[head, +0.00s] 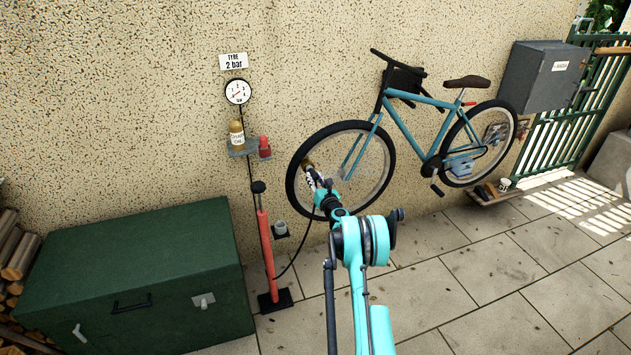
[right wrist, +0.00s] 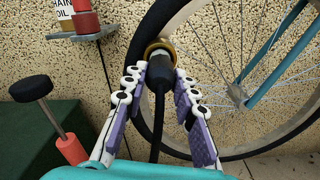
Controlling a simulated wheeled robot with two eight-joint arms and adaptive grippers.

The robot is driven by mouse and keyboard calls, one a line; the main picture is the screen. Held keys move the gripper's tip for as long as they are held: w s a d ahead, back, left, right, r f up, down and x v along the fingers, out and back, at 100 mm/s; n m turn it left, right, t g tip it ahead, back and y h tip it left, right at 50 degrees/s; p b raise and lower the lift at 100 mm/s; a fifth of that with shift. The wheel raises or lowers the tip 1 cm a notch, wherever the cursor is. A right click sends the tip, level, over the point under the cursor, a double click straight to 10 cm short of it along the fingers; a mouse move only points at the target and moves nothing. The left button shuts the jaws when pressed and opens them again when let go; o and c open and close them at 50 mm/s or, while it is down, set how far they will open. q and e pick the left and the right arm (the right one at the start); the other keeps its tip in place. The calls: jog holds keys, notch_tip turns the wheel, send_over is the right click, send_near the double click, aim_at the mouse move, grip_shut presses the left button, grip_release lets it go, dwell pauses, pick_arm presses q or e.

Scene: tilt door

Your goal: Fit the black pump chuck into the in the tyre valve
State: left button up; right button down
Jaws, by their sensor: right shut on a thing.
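The black pump chuck (right wrist: 160,75) is between the purple-padded fingers of my right gripper (right wrist: 167,90), which is shut on it. Its black hose runs down from it in the right wrist view. The chuck's front end is at a brass ring (right wrist: 157,47) by the front tyre (right wrist: 150,28). I cannot tell whether it is seated there, and the valve itself is hidden. In the head view my right gripper (head: 316,180) is at the left side of the bicycle's front wheel (head: 365,190). My left gripper is not in view.
The red floor pump (head: 266,245) stands left of the wheel, below a round gauge (head: 238,92) and a small shelf (head: 243,150) with bottles. A green chest (head: 130,270) is at the left. A grey box (head: 545,77) hangs at the right.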

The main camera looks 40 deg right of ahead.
jog(key=shift+w+d, duration=0.25)
jog(key=shift+w, duration=0.45)
jog(key=c, duration=1.1)
grip_release()
jog(key=v, duration=1.2)
